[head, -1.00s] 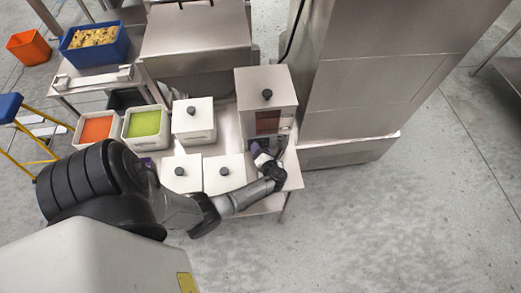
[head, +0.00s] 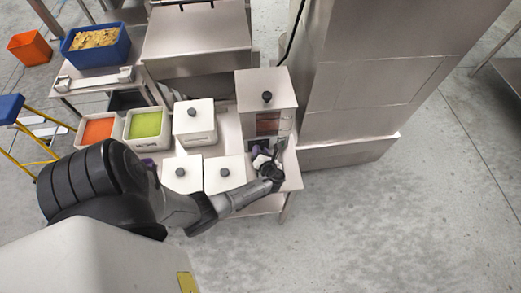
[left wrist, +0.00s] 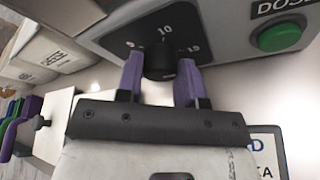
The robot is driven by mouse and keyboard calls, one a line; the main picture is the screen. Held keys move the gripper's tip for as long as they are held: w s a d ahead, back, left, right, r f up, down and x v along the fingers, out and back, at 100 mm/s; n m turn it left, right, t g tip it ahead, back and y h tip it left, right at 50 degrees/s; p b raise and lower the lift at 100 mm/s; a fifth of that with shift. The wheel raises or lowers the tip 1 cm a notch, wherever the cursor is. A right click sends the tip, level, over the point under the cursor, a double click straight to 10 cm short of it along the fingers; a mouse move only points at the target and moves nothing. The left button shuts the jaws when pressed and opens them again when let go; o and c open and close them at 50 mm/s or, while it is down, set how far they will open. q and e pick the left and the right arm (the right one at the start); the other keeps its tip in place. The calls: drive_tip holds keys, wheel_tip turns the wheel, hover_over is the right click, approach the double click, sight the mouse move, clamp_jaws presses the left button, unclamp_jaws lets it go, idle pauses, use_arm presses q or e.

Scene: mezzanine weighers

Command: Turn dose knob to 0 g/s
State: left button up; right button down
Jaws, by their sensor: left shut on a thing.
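The dose knob (left wrist: 160,60) is a dark round knob on the grey front panel (left wrist: 225,25) in the left wrist view. Marks 10 and 15 show on the dial around it; the knob's pointer is hard to make out. My left gripper (left wrist: 160,82) has its two purple fingers on either side of the knob and is shut on it. In the head view the left gripper (head: 260,155) is at the lower front of the steel doser (head: 250,92), and the knob is too small to make out there. My right gripper is not in view.
A green button (left wrist: 280,37) labelled DOSE sits right of the knob. Lidded white bins (head: 194,122) and open bins of orange (head: 97,130) and green (head: 146,124) contents stand left of the doser. A tall steel cabinet (head: 360,90) stands to its right.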

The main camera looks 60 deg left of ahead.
use_arm(q)
drive_tip(key=shift+r+n+t+p, duration=0.1)
drive_tip(key=shift+n+t+p, duration=0.4)
drive_tip(key=shift+n, duration=0.3)
drive_tip(key=shift+s+n+t+h, duration=0.1)
drive_tip(key=shift+n+t+h, duration=0.3)
drive_tip(key=shift+n, duration=0.4)
drive_tip(key=o, duration=0.9)
drive_tip(key=p+v, duration=0.1)
drive_tip(key=v, duration=1.2)
drive_tip(key=shift+s+d+r, duration=0.1)
drive_tip(key=shift+s+d, duration=0.15)
drive_tip(key=shift+d, duration=0.1)
